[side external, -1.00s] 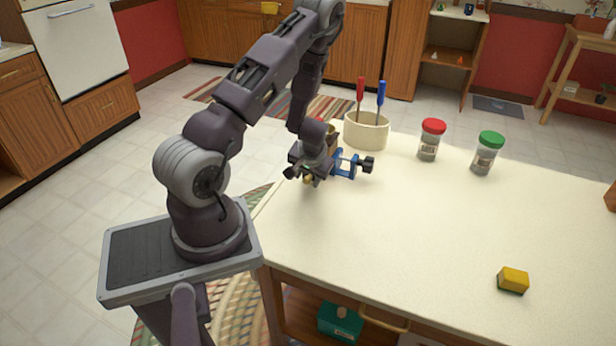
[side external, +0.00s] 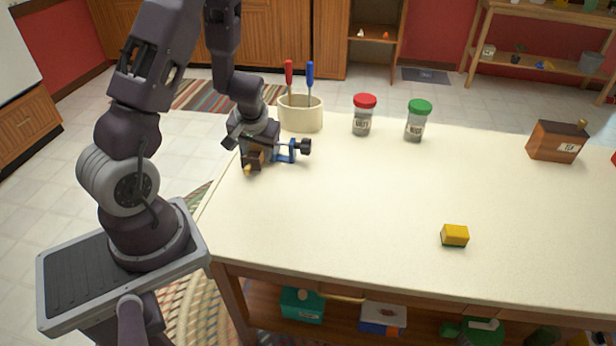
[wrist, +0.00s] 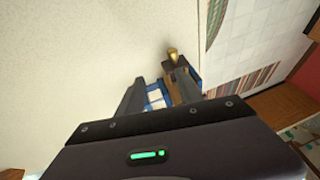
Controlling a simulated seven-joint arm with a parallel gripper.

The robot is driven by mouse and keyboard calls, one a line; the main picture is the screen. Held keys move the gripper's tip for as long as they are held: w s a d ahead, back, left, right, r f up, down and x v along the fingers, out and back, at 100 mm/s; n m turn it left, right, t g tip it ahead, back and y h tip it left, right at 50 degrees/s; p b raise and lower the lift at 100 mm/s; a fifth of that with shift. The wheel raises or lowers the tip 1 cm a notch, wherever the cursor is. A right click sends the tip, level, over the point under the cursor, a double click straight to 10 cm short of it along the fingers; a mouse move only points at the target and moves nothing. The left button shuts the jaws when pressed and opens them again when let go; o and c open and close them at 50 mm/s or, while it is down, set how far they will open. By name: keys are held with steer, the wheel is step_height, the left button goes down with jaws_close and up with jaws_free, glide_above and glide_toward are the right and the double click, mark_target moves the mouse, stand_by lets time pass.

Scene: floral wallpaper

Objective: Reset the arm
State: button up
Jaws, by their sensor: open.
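My gripper (side external: 268,155) is low over the left end of the cream table (side external: 350,190), near its back left corner. It is open. In the wrist view my gripper (wrist: 160,92) shows two dark fingers with blue parts. A small brown wooden thing with a brass knob (wrist: 173,54) shows beside the right finger; it also shows under my gripper in the side view (side external: 247,168). The fingers partly hide it, and I cannot tell whether they touch it.
Right of my gripper stand a cream crock (side external: 301,115) with red- and blue-handled tools, a red-lidded jar (side external: 364,116) and a green-lidded jar (side external: 417,122). A wooden box (side external: 555,141) is at far right. A yellow block (side external: 454,235) lies toward the front. The middle is clear.

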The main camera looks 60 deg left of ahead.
steer(key=w+d+r+m+t+h, duration=0.1)
steer(key=d+r+m+t+h, duration=0.25)
steer(key=d+r, duration=1.3)
steer(key=s+d+r+m, duration=0.2)
steer(key=s+d+r, duration=0.2)
steer(key=s, duration=0.3)
steer(key=s+d+r+m+h, duration=0.1)
steer(key=s+d+r, duration=0.3)
steer(key=s, duration=0.4)
steer(key=shift+d+m, duration=0.15)
steer(key=shift+m, duration=0.7)
steer(key=shift+r, duration=0.1)
